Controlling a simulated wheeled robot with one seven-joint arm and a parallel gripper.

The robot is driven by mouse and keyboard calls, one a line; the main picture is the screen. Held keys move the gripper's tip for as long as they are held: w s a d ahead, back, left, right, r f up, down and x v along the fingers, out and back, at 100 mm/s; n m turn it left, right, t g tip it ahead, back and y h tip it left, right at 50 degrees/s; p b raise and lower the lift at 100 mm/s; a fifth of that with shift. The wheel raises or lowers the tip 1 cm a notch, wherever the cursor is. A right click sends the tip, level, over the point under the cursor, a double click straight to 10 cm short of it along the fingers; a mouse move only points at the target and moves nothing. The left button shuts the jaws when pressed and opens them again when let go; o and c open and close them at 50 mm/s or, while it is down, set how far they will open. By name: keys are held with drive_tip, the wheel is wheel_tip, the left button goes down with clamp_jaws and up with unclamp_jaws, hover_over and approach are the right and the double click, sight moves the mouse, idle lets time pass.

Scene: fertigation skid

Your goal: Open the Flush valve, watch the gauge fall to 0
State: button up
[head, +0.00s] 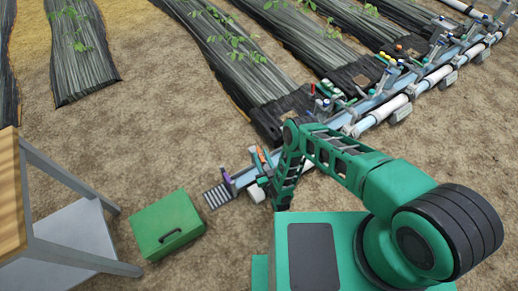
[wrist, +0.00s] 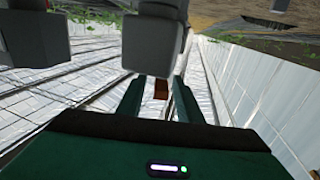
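My gripper (wrist: 162,82) shows in the wrist view with its two green fingers apart. A small brown-red piece (wrist: 160,89) is seen in the gap between them, with space on both sides; I cannot tell whether it is between the fingers or beyond them. In the head view my arm reaches down to the near end of the pipe skid (head: 372,103), and my gripper is hidden there. An orange handle (head: 261,155) and a purple handle (head: 227,178) stand at that end. No label marks the Flush valve, and I cannot make out a gauge or its reading.
Two grey blocks (wrist: 85,38) hang close above the fingers in the wrist view. A green box (head: 168,224) and a wood-topped table (head: 10,190) stand at the left. A slotted grate (head: 217,195) lies by the skid's end. Bare soil is free at left; covered beds (head: 230,60) lie behind.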

sight(258, 148)
drive_tip(key=shift+x, duration=2.65)
drive_tip(key=shift+c, duration=0.6)
clamp_jaws()
